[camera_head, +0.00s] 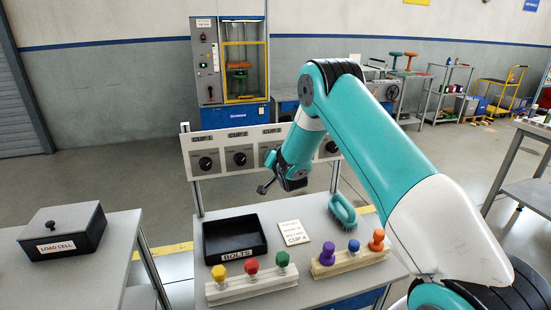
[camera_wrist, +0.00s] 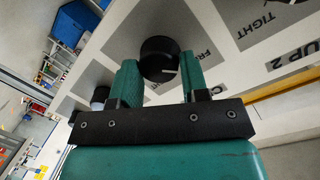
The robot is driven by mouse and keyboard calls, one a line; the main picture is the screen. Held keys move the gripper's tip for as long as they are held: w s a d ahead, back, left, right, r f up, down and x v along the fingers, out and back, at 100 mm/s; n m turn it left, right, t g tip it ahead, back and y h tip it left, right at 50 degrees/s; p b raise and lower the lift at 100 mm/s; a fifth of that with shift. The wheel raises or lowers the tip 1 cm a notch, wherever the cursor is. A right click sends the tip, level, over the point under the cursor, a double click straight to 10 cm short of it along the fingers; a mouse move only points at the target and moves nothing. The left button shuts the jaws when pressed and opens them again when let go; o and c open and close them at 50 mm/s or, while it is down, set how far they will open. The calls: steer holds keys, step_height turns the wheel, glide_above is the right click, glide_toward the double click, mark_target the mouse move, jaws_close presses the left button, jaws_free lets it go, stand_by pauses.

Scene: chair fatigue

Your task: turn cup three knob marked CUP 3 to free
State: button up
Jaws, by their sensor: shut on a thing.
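A white panel (camera_head: 222,168) with a row of dark round knobs stands at the back of the workbench. In the wrist view, a black knob (camera_wrist: 158,55) sits between the two green fingers of my gripper (camera_wrist: 160,82), which are shut on its sides. The knob has a short white mark near its lower right edge. A partly hidden word starting "FR" and a label starting "C" lie to its right, and a "UP 2" label farther right. In the head view, my gripper (camera_head: 268,186) is in front of the panel; my arm hides part of the third knob and the contact.
On the bench are a black BOLTS tray (camera_head: 234,255), a CUP 4 card (camera_head: 294,232), a green brush (camera_head: 343,210) and two wooden racks with coloured knobs. A black LOAD CELL box (camera_head: 62,233) stands on the left table. A test machine (camera_head: 230,65) stands behind.

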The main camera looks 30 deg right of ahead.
steer(key=o, duration=0.9)
steer(key=b+v, duration=0.9)
steer(key=v, duration=0.8)
steer(key=shift+s+a, duration=0.1)
steer(key=shift+s, duration=0.1)
steer(key=shift+r, duration=0.15)
